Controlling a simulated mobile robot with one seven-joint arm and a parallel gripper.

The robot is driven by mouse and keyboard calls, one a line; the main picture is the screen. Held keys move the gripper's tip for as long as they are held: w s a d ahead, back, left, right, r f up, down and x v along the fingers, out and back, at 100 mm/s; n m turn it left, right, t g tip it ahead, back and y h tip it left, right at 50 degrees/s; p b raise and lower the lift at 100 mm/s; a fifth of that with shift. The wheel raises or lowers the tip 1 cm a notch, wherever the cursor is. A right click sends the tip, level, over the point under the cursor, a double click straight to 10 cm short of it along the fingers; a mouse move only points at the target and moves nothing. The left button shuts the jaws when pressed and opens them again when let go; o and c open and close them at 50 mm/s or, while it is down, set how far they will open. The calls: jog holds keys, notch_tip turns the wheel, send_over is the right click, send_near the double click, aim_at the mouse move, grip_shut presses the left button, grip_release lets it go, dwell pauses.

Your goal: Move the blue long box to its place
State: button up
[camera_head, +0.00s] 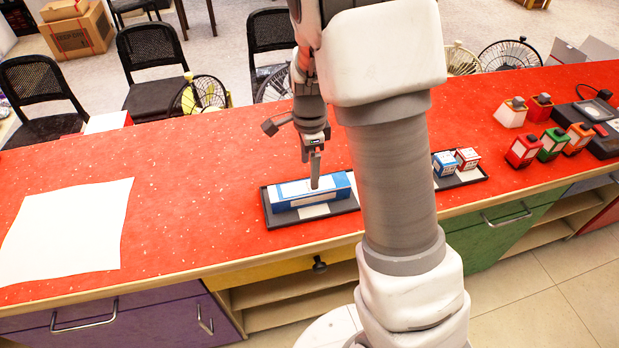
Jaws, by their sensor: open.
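The blue long box (290,195), blue with a white label, lies lengthwise on a black tray (273,219) on the red counter. White patches show on the tray in front of the box. My gripper (315,180) points down over the right half of the box, its finger at or just above the box top. The jaws are open, though from this angle the fingers overlap and the gap between them is hidden. I cannot tell whether a finger touches the box. My arm hides the counter just right of the tray.
A second black tray (476,175) holds a small blue box (445,163) and a small red box (467,158). Several coloured boxes and black devices stand at the right. A white sheet (66,229) lies at the left. Chairs and fans stand behind the counter.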

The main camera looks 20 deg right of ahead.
jog(key=s+r+n+t+y, duration=0.1)
jog(key=s+r+n+t, duration=0.1)
jog(key=s+r+n, duration=0.5)
jog(key=s+r+n+t, duration=0.1)
jog(key=s+r+n, duration=0.15)
jog(key=r, duration=0.75)
jog(key=s+r+n+t+h, duration=0.1)
jog(key=s+r+n+t, duration=0.1)
jog(key=s+n, duration=0.6)
jog(key=s+r, duration=0.1)
jog(key=s, duration=0.2)
jog(key=shift+r+t, duration=0.3)
jog(key=shift+r, duration=0.1)
jog(key=shift+n, duration=0.25)
jog(key=shift+d+r+p, duration=0.1)
jog(key=shift+r+p, duration=0.45)
jog(key=shift+p, duration=0.15)
